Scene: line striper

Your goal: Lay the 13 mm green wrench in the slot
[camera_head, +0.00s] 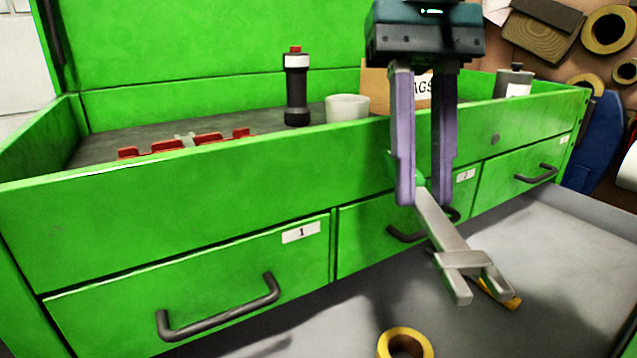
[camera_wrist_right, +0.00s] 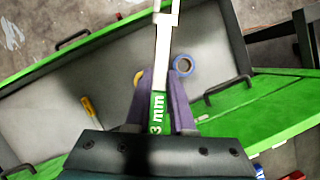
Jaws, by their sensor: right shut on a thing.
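My right gripper (camera_head: 425,195) is shut on the wrench (camera_head: 445,232), a grey metal tool with a green part between the fingers. The wrench hangs tilted in front of the chest's drawers, its grey end low and to the right. In the right wrist view the gripper (camera_wrist_right: 158,85) holds the wrench (camera_wrist_right: 163,40) by its green part, where "3 mm" can be read; the rest of the label is hidden. A red rack (camera_head: 165,146) sits in the chest's top tray at left, partly hidden by the front wall; its slots are not clear. My left gripper is not seen.
The green chest (camera_head: 180,210) has a raised front wall and handled drawers. Its tray holds a black bottle (camera_head: 296,90), a white cup (camera_head: 347,107) and a cardboard box (camera_head: 374,85). A yellow tape roll (camera_head: 405,343) lies on the grey surface below.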

